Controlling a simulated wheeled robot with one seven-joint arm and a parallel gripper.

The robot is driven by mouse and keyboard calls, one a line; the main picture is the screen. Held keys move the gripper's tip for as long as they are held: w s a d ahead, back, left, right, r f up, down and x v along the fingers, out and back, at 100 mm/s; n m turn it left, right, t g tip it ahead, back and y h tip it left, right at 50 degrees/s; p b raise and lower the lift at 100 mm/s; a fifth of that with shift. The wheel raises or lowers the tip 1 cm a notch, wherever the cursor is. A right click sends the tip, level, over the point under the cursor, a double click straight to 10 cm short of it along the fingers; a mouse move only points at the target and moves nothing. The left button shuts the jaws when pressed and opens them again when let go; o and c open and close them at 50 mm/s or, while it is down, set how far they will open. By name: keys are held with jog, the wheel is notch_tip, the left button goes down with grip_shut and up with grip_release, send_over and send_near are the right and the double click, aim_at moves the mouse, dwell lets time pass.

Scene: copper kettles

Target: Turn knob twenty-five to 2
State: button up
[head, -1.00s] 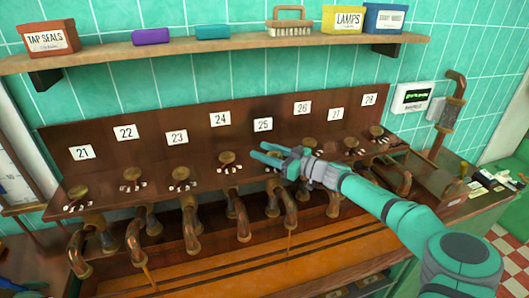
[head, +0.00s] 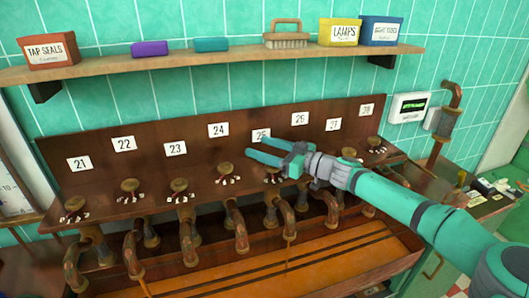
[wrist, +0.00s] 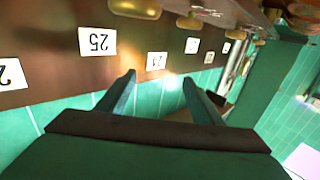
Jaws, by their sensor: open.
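The number 25 card (head: 261,135) is on the upright brown panel, and it shows upside down in the wrist view (wrist: 97,41). Below it, knob twenty-five (head: 272,171) is partly hidden under my gripper; its white marks peek out, but its setting is too small to read. My gripper (head: 257,148) is open and empty, in front of the panel just under the 25 card. In the wrist view its two fingers (wrist: 158,90) are apart with nothing between them. A brass knob (wrist: 135,8) is at the top edge there; I cannot tell its number.
Other knobs stand on both sides, such as knob twenty-four (head: 223,167) and knob twenty-seven (head: 348,153). Copper pipes (head: 188,240) curve down in front. A wooden shelf (head: 210,62) with boxes and a brush (head: 286,36) runs above the panel.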

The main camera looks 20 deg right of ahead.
jog(key=s+a+r, duration=0.2)
jog(key=s+r, duration=0.2)
jog(key=s, duration=0.5)
jog(key=shift+r, duration=0.25)
jog(key=shift+a, duration=0.1)
